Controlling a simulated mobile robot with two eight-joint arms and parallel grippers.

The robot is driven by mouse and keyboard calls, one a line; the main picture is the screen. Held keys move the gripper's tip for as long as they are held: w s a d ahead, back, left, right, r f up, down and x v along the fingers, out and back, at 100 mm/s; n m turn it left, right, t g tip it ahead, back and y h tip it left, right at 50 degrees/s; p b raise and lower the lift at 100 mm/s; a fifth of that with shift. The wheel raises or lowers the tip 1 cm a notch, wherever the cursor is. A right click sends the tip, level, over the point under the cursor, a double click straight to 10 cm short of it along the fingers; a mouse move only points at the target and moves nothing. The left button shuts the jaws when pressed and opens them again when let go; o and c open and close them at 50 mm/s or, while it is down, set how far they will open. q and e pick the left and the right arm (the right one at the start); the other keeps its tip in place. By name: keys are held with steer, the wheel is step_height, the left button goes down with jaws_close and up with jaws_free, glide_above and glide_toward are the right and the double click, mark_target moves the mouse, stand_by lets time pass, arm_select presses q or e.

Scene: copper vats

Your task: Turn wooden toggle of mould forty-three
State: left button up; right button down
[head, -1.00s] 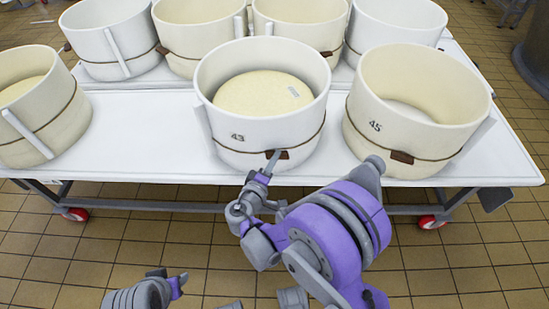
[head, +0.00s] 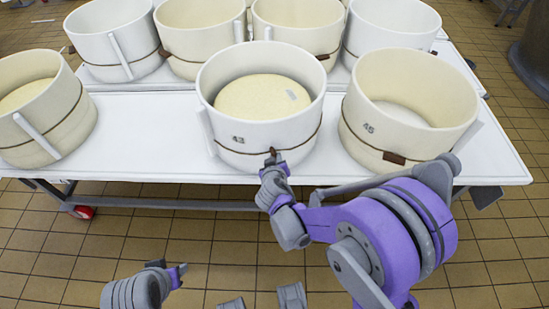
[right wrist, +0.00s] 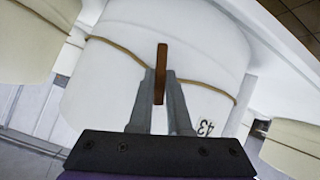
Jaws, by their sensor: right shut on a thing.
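Mould 43 (head: 290,135) is a white round tub at the front middle of the table, with a pale cheese (head: 262,97) inside. A thin brown cord runs around it. Its brown wooden toggle (right wrist: 161,60) sits at the cord and stands across it in the right wrist view. My right gripper (right wrist: 160,85) is shut on the toggle, one finger on each side. In the head view the right gripper (head: 273,162) is at the mould's front and mostly covers the toggle. My left gripper (head: 176,270) hangs low, apart from the table; its opening is unclear.
Mould 45 (head: 440,95) stands close on the right, its toggle lying along the cord. Another mould (head: 75,130) stands at the left, several more behind. The white table (head: 150,168) has bare room left of mould 43.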

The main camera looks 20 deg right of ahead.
steer(key=shift+d+m+y+b, duration=0.15)
steer(key=shift+m+y, duration=0.35)
steer(key=shift+y, duration=0.15)
steer(key=shift+d+m+y+b, duration=0.1)
steer(key=shift+m+y+b, duration=0.05)
steer(key=shift+m+y, duration=0.45)
steer(key=c, duration=0.9)
jaws_free()
steer(key=shift+o, duration=0.2)
steer(key=p+v, duration=0.2)
steer(key=v, duration=0.9)
steer(key=shift+p, duration=0.3)
steer(key=shift+d+f, duration=0.1)
